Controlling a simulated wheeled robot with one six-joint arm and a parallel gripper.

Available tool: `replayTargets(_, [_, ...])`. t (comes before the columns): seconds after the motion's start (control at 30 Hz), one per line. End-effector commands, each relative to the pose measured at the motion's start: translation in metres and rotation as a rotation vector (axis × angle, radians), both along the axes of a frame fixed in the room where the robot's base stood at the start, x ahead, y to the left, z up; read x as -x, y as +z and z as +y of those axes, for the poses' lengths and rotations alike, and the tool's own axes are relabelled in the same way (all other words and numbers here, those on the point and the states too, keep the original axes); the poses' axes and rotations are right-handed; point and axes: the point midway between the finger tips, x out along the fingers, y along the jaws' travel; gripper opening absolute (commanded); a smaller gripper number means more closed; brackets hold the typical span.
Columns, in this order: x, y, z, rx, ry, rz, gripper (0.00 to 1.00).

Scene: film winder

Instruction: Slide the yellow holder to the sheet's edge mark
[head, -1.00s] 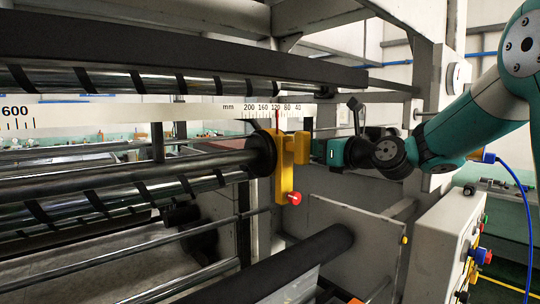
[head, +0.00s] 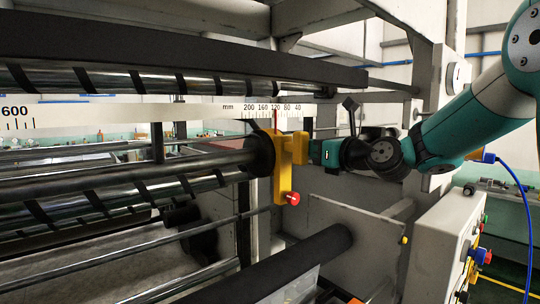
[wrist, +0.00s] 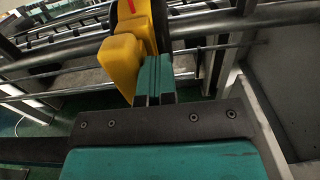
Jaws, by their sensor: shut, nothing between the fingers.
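The yellow holder (head: 281,170) hangs upright at the right end of the dark roller. It has a red knob (head: 292,198) low down and a block (head: 300,148) on its right side. Its thin red pointer stands near 120 on the white mm scale (head: 180,113). My gripper (head: 312,151) is shut and empty, with its teal fingertips at the right side of that block. In the wrist view the shut fingers (wrist: 154,68) lie against or very close to the yellow block (wrist: 120,62); exact contact is hard to tell.
Dark and shiny rollers (head: 120,190) run left from the holder, below the scale. A grey frame post (head: 440,100) stands to the right behind my arm. A control box (head: 440,245) with coloured buttons is at lower right.

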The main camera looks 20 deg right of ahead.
Motion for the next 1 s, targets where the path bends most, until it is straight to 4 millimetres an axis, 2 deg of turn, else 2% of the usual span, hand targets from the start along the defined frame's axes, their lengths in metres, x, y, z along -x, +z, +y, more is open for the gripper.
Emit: replayTargets(1.0, [0.006,0.000,0.016,-0.001,0.002,0.000,0.00])
